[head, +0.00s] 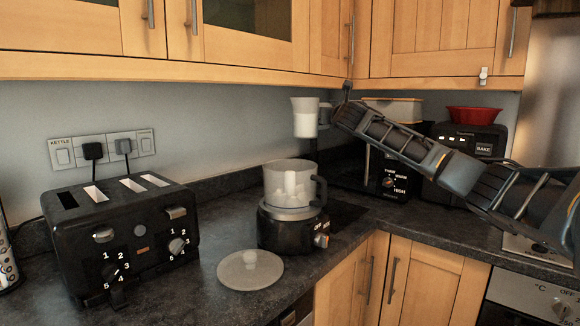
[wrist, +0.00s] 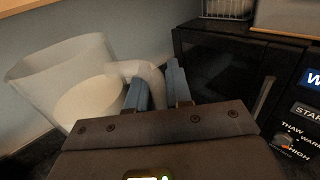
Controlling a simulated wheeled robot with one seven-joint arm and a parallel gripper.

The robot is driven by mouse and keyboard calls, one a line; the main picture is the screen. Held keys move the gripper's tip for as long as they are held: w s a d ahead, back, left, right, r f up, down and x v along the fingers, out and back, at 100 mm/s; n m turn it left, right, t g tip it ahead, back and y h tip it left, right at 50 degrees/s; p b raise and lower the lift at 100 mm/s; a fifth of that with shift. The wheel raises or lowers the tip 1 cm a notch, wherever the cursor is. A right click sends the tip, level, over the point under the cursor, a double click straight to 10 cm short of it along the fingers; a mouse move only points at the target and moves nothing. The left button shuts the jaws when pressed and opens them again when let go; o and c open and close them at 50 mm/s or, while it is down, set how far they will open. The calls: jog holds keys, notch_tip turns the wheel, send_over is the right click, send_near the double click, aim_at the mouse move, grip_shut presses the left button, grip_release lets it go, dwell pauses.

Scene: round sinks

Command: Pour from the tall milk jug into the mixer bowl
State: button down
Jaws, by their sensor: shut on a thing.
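The tall milk jug (head: 305,119) is a clear jug with white milk in it, held up in the air, close to upright, in the head view. In the wrist view the jug (wrist: 72,88) is at the left, with its handle toward my gripper (wrist: 158,92). My gripper (head: 332,114) is shut on the jug's handle. The mixer bowl (head: 291,172) is a clear bowl with a handle on a black base, below and slightly left of the jug. Pale chunks lie in the bowl around a central post. The jug is well above the bowl's rim, apart from it.
A round translucent lid (head: 250,269) lies on the dark counter (head: 205,243) in front of the mixer. A black toaster (head: 122,236) stands at the left. A microwave (head: 375,171) and a red bowl (head: 474,115) on another appliance are behind my arm. Wall cabinets (head: 250,70) hang above the jug.

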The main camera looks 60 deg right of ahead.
aim_at(313, 129)
jog(key=shift+w+a+n+t+y, duration=0.15)
jog(key=shift+w+n+t+y, duration=0.7)
jog(key=shift+w, duration=0.15)
jog(key=shift+w+a+n+t+y, duration=0.1)
jog(key=shift+w+n+t+y, duration=0.65)
jog(key=shift+w+t+y, duration=0.15)
jog(key=shift+w+a+f+n+t+y, duration=0.1)
jog(key=shift+w+f+n+t+y, duration=0.2)
jog(key=shift+f+y, duration=0.25)
jog(key=shift+w+a+f+n+t+y, duration=0.1)
jog(key=shift+w+f+n+t+y, duration=0.15)
jog(key=shift+f+n+y, duration=0.25)
jog(key=shift+w+a+f+n+t+y, duration=0.1)
jog(key=shift+w+f+n+t+y, duration=0.1)
jog(key=shift+f+t+y, duration=0.3)
notch_tip(313, 129, down, 2)
jog(key=shift+s+f+n+y, duration=0.1)
jog(key=shift+n+y, duration=0.4)
jog(key=shift+y, duration=0.1)
jog(key=s+f+n+t+y, duration=0.1)
jog(key=s+f+n+y, duration=0.2)
jog(key=f, duration=0.6)
jog(key=s+y, duration=0.2)
jog(key=s, duration=0.1)
jog(key=shift+s, duration=0.15)
jog(key=shift+d+f, duration=0.1)
